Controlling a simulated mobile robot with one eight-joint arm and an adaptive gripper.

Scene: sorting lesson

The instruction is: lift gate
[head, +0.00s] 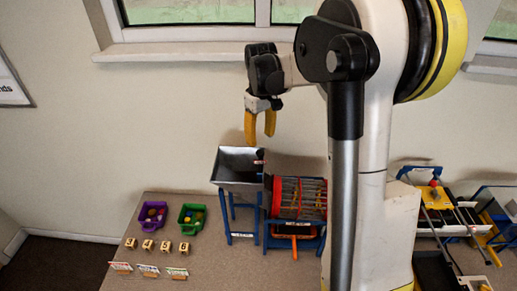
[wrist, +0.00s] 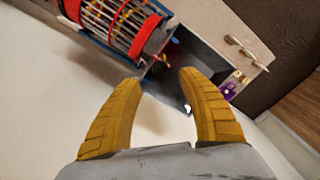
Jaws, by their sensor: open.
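My gripper (head: 260,124) is open and empty. It hangs in the air above the grey metal hopper (head: 236,160), which stands on blue legs. A small red part (head: 259,162) shows at the hopper's right edge, beside the drum; I cannot tell for sure whether it is the gate's handle. The barred drum (head: 299,184) with red end rings lies just right of the hopper. In the wrist view, the open yellow fingers (wrist: 160,80) point toward the hopper (wrist: 205,62) and the drum (wrist: 120,22), apart from both. Small coloured pieces show near the hopper's drum end.
A purple bin (head: 140,216) and a green bin (head: 184,227) with coloured pieces stand left on the table (head: 215,265). Several small wooden blocks and cards lie in front of them. An orange-handled part (head: 294,245) is below the drum. More apparatus (head: 437,197) stands right, beyond my arm.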

